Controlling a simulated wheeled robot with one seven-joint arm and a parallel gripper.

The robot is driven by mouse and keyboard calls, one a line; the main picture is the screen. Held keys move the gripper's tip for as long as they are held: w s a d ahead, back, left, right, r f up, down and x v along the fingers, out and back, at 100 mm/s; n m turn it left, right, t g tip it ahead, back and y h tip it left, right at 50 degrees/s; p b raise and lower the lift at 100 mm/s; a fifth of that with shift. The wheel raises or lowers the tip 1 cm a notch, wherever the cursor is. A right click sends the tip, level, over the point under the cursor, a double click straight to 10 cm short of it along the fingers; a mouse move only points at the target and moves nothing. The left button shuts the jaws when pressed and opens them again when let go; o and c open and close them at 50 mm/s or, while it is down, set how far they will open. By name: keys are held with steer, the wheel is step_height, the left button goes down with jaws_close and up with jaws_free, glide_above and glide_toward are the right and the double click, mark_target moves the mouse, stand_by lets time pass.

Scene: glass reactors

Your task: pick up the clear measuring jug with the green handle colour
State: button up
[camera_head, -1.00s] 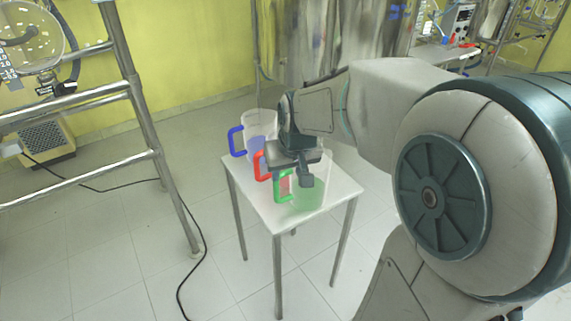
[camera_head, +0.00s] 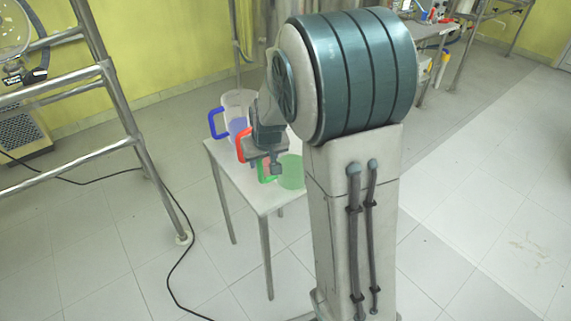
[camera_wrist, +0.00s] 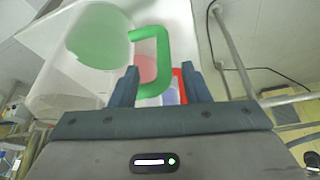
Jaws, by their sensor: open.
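The clear measuring jug with the green handle (camera_head: 291,173) stands at the near end of a small white table, with green liquid in it. My gripper (camera_head: 276,168) is just above it, by its handle side. In the wrist view the open fingers (camera_wrist: 160,84) point towards the jug's green handle (camera_wrist: 163,62), which shows between them. I cannot tell whether they touch it. The green liquid (camera_wrist: 97,38) is at upper left there. My arm covers part of the jug in the head view.
A red-handled jug (camera_head: 243,146) and a blue-handled jug (camera_head: 216,124) stand behind on the same white table (camera_head: 257,197). A metal frame (camera_head: 110,100) stands at left, with a black cable (camera_head: 178,268) on the floor. Floor at right is clear.

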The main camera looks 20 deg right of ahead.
mark_target(260, 165)
steer(key=x, duration=0.4)
steer(key=shift+w+a+f, duration=0.2)
steer(key=shift+f, duration=0.15)
jaws_close()
